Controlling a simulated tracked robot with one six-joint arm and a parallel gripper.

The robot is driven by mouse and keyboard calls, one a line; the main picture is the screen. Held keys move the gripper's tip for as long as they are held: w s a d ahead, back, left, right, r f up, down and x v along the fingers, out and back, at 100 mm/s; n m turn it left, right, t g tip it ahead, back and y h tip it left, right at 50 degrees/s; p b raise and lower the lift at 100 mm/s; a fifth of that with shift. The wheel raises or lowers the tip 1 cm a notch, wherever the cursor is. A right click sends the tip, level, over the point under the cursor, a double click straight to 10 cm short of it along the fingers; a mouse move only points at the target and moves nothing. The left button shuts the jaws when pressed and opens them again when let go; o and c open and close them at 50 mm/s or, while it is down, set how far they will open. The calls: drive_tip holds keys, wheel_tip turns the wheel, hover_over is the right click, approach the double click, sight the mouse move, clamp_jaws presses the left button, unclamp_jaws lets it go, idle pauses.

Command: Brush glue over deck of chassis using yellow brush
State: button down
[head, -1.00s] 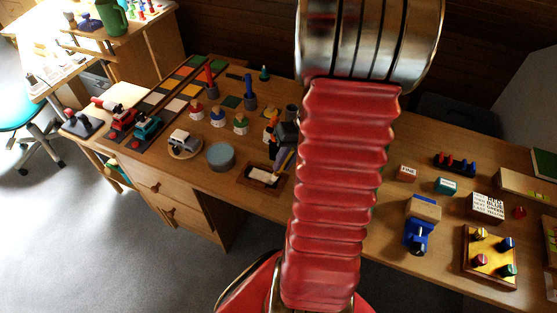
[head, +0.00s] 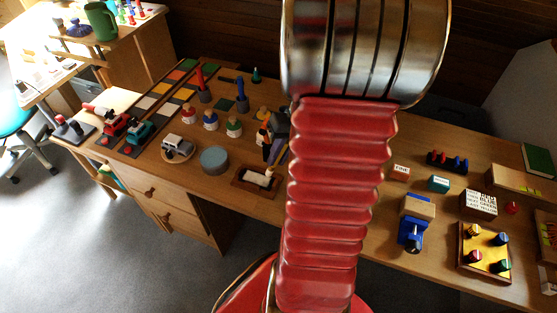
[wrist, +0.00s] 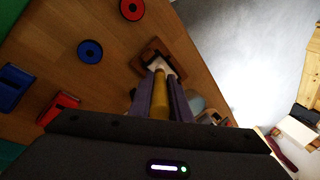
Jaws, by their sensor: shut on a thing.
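My gripper (wrist: 163,78) is shut on the yellow brush (wrist: 159,103), whose handle lies between the two fingers in the wrist view. The brush points at the glue tray (wrist: 147,54), a brown frame with white in it; contact at the tip is hard to tell. In the head view the dark gripper (head: 278,133) shows partly behind my red arm, just above the same tray (head: 241,181). A small grey vehicle, which looks like the chassis (head: 178,143), sits on a round wooden plate (head: 178,158) left of the tray.
A grey-blue round tub (head: 214,160) stands between the plate and the tray. Several coloured pots and figures (head: 211,120) stand behind. A blue clamp-like thing (head: 411,230) and a yellow board with pegs (head: 484,252) are at right. My arm hides the bench's middle.

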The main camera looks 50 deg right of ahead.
drive_tip(key=shift+r, duration=1.05)
drive_tip(key=shift+r, duration=1.55)
drive_tip(key=shift+f, duration=0.15)
drive_tip(key=shift+f, duration=3.6)
drive_tip(key=shift+f, duration=0.8)
drive_tip(key=shift+w+a+r, duration=0.1)
drive_tip(key=shift+w+a, duration=0.15)
drive_tip(key=shift+w, duration=0.4)
drive_tip(key=shift+w+a, duration=0.2)
drive_tip(key=shift+w, duration=0.4)
drive_tip(key=shift+w+a+r, duration=0.1)
drive_tip(key=shift+w+a, duration=0.15)
drive_tip(key=shift+w, duration=0.4)
